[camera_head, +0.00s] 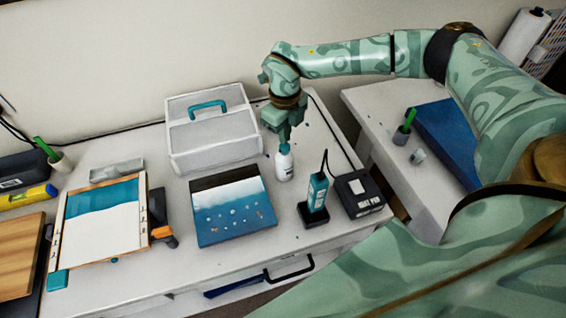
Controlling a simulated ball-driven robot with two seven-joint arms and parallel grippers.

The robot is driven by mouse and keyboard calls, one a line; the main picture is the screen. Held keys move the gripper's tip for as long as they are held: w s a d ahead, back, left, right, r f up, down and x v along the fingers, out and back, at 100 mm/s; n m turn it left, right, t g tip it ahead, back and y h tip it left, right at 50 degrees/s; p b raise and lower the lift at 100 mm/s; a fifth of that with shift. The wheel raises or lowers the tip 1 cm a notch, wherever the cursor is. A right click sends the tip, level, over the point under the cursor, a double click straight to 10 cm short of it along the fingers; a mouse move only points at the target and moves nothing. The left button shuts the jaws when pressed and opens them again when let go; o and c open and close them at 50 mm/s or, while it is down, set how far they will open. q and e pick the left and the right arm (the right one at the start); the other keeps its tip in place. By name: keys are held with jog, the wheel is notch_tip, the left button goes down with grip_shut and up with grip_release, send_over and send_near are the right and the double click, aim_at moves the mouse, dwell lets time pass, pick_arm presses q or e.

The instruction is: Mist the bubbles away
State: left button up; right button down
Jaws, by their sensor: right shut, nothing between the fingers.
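A rectangular panel (232,222) lies flat on the table, dark at its far edge, white in the middle and blue at the near side. Several small pale and reddish spots show on its blue part. A small white bottle (284,166) with a teal top stands upright just right of the panel's far end. My right gripper (284,136) points down directly over the bottle, shut and with nothing between its fingers. Its tips are at or just above the bottle's top; I cannot tell whether they touch. My left gripper is out of view.
A white box (215,150) with a teal handle stands behind the panel. A teal tool (316,195) stands upright beside a black corded box (358,192) on the right. A clamped painted board (105,222) lies left. A side table (390,105) is at right.

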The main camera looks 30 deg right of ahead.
jog(key=shift+f, duration=0.2)
jog(key=shift+f+b, duration=0.5)
jog(key=shift+f, duration=0.4)
jog(key=shift+r, duration=0.1)
jog(key=shift+r+p, duration=1)
jog(key=shift+p, duration=0.05)
jog(key=shift+f, duration=0.3)
